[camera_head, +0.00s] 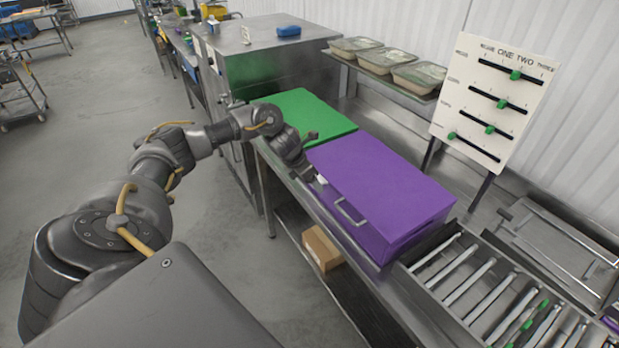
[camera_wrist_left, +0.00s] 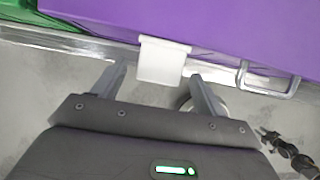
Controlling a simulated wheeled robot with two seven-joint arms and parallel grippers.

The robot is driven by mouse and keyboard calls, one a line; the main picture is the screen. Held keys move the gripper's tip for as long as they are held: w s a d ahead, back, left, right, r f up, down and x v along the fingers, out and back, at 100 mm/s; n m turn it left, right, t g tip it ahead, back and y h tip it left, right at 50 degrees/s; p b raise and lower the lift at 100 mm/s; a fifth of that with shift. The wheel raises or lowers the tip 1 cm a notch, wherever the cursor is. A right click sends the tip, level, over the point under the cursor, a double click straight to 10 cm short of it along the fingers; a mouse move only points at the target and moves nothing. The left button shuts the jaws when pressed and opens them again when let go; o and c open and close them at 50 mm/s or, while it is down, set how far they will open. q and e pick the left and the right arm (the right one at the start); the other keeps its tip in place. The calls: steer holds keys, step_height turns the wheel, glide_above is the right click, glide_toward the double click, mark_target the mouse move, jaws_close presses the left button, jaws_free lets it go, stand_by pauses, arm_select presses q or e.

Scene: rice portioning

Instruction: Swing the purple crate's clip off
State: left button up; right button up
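The purple crate (camera_head: 382,188) stands on the steel bench with its lid closed. It fills the top of the left wrist view (camera_wrist_left: 225,25). Its white clip (camera_wrist_left: 162,60) hangs over the front edge; in the head view the clip (camera_head: 321,180) is small, beside my left gripper. My left gripper (camera_head: 309,164) is at the crate's front left corner. In the left wrist view its two fingers (camera_wrist_left: 157,85) are apart, one on each side of the clip's lower end, and I see no clear contact. My right gripper is not in view.
A wire handle (camera_head: 350,213) sticks out from the crate's front, right of the clip. A green crate (camera_head: 306,115) stands left of the purple one. A roller conveyor (camera_head: 470,280) lies to the right. A slider board (camera_head: 494,95) and food trays (camera_head: 388,60) are behind.

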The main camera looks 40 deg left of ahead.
arm_select(q)
steer(key=b+v, duration=0.3)
steer(key=v, duration=0.8)
steer(key=shift+f, duration=0.1)
stand_by(0.4)
